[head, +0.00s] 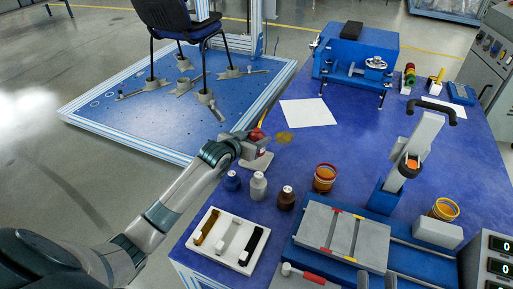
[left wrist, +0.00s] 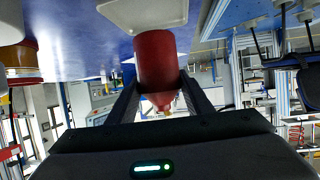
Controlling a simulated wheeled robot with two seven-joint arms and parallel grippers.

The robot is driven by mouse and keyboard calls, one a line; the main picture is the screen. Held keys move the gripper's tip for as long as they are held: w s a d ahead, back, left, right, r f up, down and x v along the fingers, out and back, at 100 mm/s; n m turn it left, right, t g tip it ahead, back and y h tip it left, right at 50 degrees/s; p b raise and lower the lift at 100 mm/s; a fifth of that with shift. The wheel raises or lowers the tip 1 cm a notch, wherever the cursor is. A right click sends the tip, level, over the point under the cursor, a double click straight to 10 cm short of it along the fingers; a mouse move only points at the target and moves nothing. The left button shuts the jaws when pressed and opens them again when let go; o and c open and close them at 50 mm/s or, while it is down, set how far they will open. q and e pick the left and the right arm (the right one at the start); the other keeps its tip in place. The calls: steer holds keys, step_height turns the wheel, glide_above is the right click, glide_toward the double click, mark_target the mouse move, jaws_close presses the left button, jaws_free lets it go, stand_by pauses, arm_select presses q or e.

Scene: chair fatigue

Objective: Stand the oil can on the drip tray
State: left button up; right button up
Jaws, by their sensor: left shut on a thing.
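The red oil can (head: 257,135), with a thin yellow spout, is between the fingers of my left gripper (head: 248,136), which is shut on it. In the left wrist view, seen upside down, the can's red body (left wrist: 156,58) is between the two dark fingers (left wrist: 160,90). A pale, shallow, tray-like piece, likely the drip tray (head: 257,161), is just below the can near the table's left edge. It also shows at the top of the left wrist view (left wrist: 143,14). I cannot tell whether the can touches it. My right gripper is out of view.
Blue, pale and dark bottles (head: 258,186) stand in front of the tray, with an amber jar (head: 324,178) to their right. A white sheet (head: 307,112) lies behind. The blue tabletop (head: 370,135) is clear at mid-right.

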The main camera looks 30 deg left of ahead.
steer(key=shift+r, duration=0.1)
stand_by(0.3)
